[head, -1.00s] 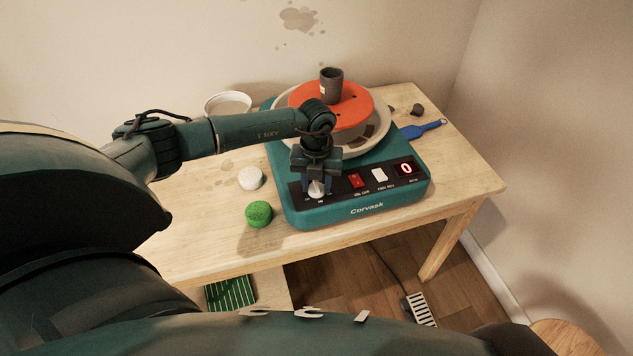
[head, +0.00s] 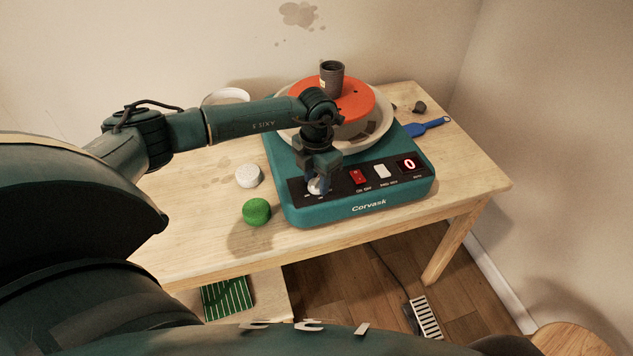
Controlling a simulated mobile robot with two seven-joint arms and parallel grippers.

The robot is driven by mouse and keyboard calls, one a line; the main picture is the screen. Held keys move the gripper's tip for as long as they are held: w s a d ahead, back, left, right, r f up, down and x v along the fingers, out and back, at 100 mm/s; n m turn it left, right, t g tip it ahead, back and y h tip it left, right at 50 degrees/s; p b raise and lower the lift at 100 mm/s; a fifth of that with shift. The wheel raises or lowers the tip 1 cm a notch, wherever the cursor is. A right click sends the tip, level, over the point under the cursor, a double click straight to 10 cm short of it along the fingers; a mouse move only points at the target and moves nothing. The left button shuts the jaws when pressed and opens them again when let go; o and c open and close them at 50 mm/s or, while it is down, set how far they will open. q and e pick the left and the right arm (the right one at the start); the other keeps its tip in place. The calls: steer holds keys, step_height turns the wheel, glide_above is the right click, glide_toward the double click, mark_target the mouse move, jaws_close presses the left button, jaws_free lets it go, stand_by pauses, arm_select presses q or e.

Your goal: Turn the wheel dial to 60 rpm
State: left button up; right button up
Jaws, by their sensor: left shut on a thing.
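The teal pottery wheel (head: 408,197) stands on the wooden table with a black control panel at its front. Its pale dial (head: 314,187) sits at the left end of the panel, partly hidden by my left gripper (head: 318,183). The left gripper points down and is shut on the dial. The red digital display (head: 409,165) at the panel's right end reads 0. A red switch (head: 359,177) and a white switch (head: 381,171) lie between dial and display. My right gripper is not in view.
An orange wheel head (head: 356,100) carries a dark cup (head: 332,78). A green round piece (head: 256,212), a white round piece (head: 249,176), a white bowl (head: 226,97) and a blue tool (head: 426,127) lie around the wheel on the table (head: 190,220). A slotted foot pedal (head: 425,318) is on the floor.

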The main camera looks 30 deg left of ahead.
mark_target(316, 180)
arm_select(q)
steer(key=shift+m+b, duration=0.5)
steer(key=shift+m, duration=0.7)
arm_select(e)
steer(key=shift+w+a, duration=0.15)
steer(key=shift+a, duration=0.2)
arm_select(q)
steer(key=shift+m, duration=0.4)
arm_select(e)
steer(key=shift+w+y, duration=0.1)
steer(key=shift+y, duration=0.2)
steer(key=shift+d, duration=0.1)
arm_select(q)
steer(key=o, duration=1)
steer(key=shift+r, duration=0.15)
step_height(316, 180, up, 13)
steer(key=shift+b, duration=0.6)
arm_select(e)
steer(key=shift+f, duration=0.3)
